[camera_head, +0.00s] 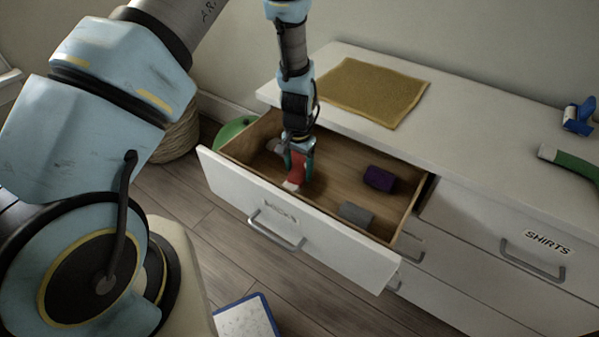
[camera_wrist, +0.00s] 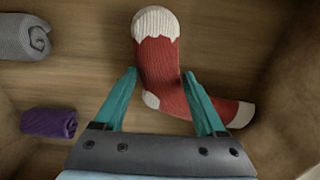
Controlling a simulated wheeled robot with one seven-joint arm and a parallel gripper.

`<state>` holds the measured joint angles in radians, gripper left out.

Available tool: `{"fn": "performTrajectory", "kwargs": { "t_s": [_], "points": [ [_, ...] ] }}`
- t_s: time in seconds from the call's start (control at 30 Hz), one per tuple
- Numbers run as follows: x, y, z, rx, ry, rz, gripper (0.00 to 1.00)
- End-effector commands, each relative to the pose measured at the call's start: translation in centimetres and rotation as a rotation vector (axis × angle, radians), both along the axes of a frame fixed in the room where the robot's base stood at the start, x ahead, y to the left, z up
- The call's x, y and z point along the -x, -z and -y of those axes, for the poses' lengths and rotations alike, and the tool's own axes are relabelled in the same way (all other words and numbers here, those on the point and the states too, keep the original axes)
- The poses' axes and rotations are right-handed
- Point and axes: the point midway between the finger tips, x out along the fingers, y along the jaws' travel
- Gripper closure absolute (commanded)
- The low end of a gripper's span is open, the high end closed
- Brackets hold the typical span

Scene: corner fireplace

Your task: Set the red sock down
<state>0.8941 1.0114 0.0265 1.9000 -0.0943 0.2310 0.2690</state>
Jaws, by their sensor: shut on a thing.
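The red sock (camera_wrist: 160,65) has a white cuff, heel and toe. It also shows in the head view (camera_head: 297,170), inside the open drawer (camera_head: 290,213) labelled as socks. My gripper (camera_wrist: 160,85) points down into the drawer with its teal fingers on either side of the sock, shut on it. In the head view my gripper (camera_head: 299,160) is at the left part of the drawer. The sock is low, close to the drawer floor; I cannot tell whether it touches it.
A purple rolled sock (camera_head: 380,179) and a grey rolled sock (camera_head: 355,214) lie in the drawer's right part. Another grey item (camera_head: 274,146) is behind my gripper. A mustard cloth (camera_head: 375,91) lies on the white dresser top (camera_head: 470,140). The drawer walls are close around.

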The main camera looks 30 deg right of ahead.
Motion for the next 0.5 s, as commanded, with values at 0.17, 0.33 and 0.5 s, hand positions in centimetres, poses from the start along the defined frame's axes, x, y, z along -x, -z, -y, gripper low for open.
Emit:
{"fn": "performTrajectory", "kwargs": {
  "t_s": [0.17, 0.33, 0.5],
  "points": [
    [0.0, 2.2, -0.1, -0.001, 0.001, -0.002, 0.79],
    [0.0, 2.6, 0.0, 0.001, 0.001, 0.0, 0.79],
    [0.0, 2.6, 0.0, 0.0, 0.001, 0.0, 0.79]
  ]
}}
